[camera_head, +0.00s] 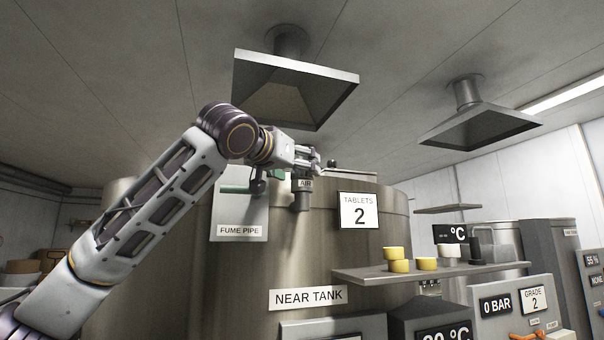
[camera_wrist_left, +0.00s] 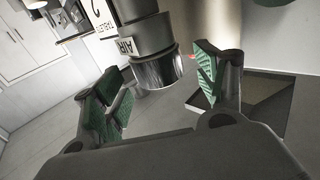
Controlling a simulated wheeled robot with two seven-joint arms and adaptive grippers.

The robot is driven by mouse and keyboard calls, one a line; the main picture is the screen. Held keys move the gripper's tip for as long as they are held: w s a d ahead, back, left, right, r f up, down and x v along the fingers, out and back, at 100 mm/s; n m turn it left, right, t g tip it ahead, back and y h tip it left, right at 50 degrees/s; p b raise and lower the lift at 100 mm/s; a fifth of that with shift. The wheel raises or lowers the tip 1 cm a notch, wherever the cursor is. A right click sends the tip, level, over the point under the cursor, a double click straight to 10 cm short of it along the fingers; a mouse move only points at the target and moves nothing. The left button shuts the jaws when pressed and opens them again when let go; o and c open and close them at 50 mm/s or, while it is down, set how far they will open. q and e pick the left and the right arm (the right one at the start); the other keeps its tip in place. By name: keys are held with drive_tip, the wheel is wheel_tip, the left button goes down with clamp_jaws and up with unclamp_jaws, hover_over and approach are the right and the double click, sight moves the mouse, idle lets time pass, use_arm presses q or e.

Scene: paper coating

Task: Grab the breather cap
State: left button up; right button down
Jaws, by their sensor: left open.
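A dark upright pipe stub (camera_head: 300,201) with an AIR label (camera_head: 305,183) stands at the near tank (camera_head: 330,240) in the head view. In the left wrist view, the AIR label (camera_wrist_left: 125,46) is on a grey collar, and a shiny round end piece (camera_wrist_left: 158,72), which looks like the breather cap, lies beside that collar. My left gripper (camera_head: 314,160) is just above the AIR label in the head view. In the wrist view its green-padded fingers (camera_wrist_left: 160,68) are spread on either side of the shiny piece. I cannot tell whether they touch it. My right gripper is not in view.
A FUME PIPE sign (camera_head: 239,230) and a TABLETS 2 sign (camera_head: 359,211) are on either side of the stub. A shelf (camera_head: 440,271) with yellow pieces (camera_head: 398,265) stands to the right. A ceiling hood (camera_head: 296,82) hangs above the tank.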

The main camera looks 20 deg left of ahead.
use_arm(q)
drive_tip(key=shift+w+d+p, duration=0.15)
drive_tip(key=shift+w+p, duration=0.05)
drive_tip(key=shift+w, duration=0.55)
drive_tip(key=shift+w+d+p, duration=0.1)
drive_tip(key=shift+w+p, duration=0.1)
drive_tip(key=shift+w, duration=0.5)
drive_tip(key=shift+c, duration=0.3)
drive_tip(key=c, duration=1.1)
drive_tip(key=shift+r, duration=0.1)
drive_tip(key=shift+r, duration=1.05)
wheel_tip(320, 180, up, 5)
drive_tip(key=shift+f, duration=0.1)
drive_tip(key=shift+r+p, duration=0.4)
drive_tip(key=shift+r, duration=1.05)
